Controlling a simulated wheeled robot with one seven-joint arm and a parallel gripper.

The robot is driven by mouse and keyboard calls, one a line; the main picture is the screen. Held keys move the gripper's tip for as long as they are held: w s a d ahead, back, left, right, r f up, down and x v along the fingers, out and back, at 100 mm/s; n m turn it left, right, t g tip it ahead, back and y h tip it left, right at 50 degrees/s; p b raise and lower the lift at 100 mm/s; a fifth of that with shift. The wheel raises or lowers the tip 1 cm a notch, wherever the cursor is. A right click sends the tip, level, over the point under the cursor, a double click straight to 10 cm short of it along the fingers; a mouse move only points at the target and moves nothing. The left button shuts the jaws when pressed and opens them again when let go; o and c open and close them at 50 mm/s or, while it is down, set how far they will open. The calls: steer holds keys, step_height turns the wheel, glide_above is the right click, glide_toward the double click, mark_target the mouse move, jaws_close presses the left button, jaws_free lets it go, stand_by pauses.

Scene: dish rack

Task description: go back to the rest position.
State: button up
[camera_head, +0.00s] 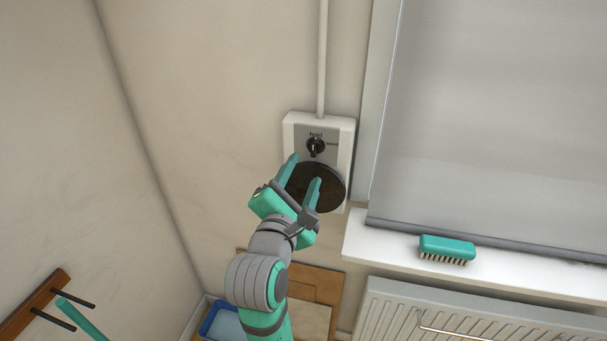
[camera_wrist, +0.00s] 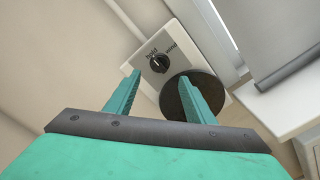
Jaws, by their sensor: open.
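My gripper (camera_head: 304,171) is open and empty, raised in front of a white wall box (camera_head: 343,142). The box carries a small black knob (camera_head: 315,146) on a grey plate and a dark round disc (camera_head: 329,188) below it. In the wrist view my gripper's two teal fingers (camera_wrist: 160,92) are spread apart, with the knob (camera_wrist: 159,62) beyond and between them. The right finger overlaps the dark disc (camera_wrist: 172,104) in that view. I cannot tell whether a finger touches the disc. Part of the disc is hidden behind the fingers.
A teal brush (camera_head: 447,247) lies on the white windowsill (camera_head: 385,248) at right, above a radiator (camera_head: 400,310). A pipe (camera_head: 322,60) runs up from the box. A wooden rail with dark pegs (camera_head: 32,303) is at lower left. A blue tray (camera_head: 208,322) is low behind my arm.

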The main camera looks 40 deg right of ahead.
steer(key=s+a+f+m+t+y, duration=0.1)
steer(key=a+f+m+t+y, duration=0.15)
steer(key=a+f, duration=0.65)
steer(key=a+f+m+t+y, duration=0.1)
steer(key=a+f+y, duration=0.3)
steer(key=f, duration=0.8)
steer(key=s+a+f+m+y, duration=0.4)
steer(key=s+a+f, duration=0.6)
steer(key=a+f, duration=0.1)
steer(key=s+a+f+m+y, duration=0.1)
steer(key=s+a+m, duration=0.2)
steer(key=s, duration=0.7)
steer(key=s+a+f+m+y, duration=0.1)
steer(key=s+a+m, duration=0.3)
steer(key=s, duration=0.7)
steer(key=shift+s+f+m+y, duration=0.15)
steer(key=shift+f+m+y, duration=0.15)
steer(key=shift+m+y, duration=0.45)
